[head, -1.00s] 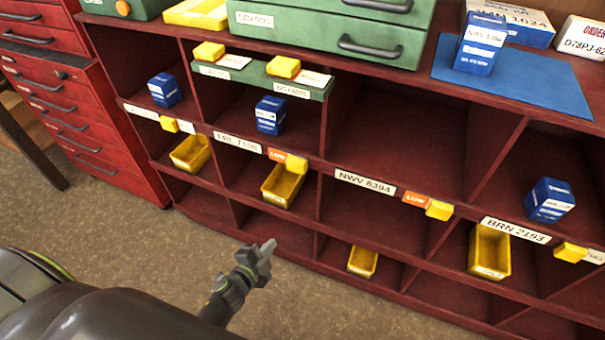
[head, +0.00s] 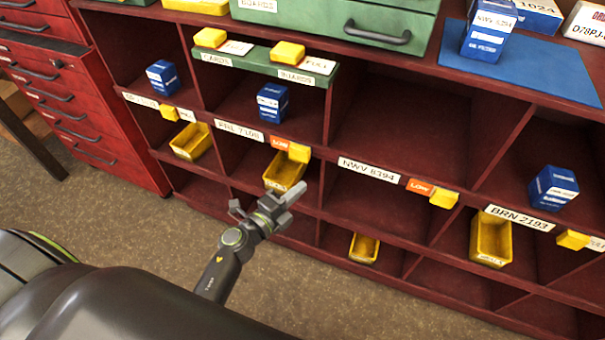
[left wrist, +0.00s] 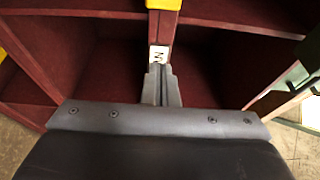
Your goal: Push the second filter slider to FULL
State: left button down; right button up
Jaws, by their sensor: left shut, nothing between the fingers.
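Yellow slider blocks sit along the red shelf's front edge: one at far left (head: 168,112), one right of the FRL 7108 label (head: 299,152), one right of the NWV 8394 label (head: 444,199) and one at far right (head: 573,239). Orange LOW tags show just left of the two middle blocks. I cannot tell which block counts as the second. My left gripper (head: 292,193) is shut and empty, below the FRL 7108 block in the picture. In the left wrist view its fingers (left wrist: 160,72) point toward a white label and a yellow block (left wrist: 163,4). My right gripper is not in view.
The red shelf (head: 390,120) has cubbies with blue filter boxes (head: 272,102) and yellow bins (head: 490,240). A yellow bin (head: 284,172) lies close behind my left fingertips. Green rail (head: 265,65) with two yellow blocks sits above. Open floor (head: 110,215) lies in front.

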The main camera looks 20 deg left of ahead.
aim_at(299, 153)
pick_arm(q)
jog(key=x, duration=0.9)
jog(key=shift+w+d, duration=0.1)
jog(key=shift+w, duration=0.1)
jog(key=a, duration=0.3)
jog(key=shift+w+a+b, duration=0.1)
jog(key=shift+b, duration=0.2)
jog(key=shift+a, duration=0.4)
jog(key=a, duration=0.7)
jog(key=shift+b, duration=0.45)
jog(key=shift+w, duration=0.15)
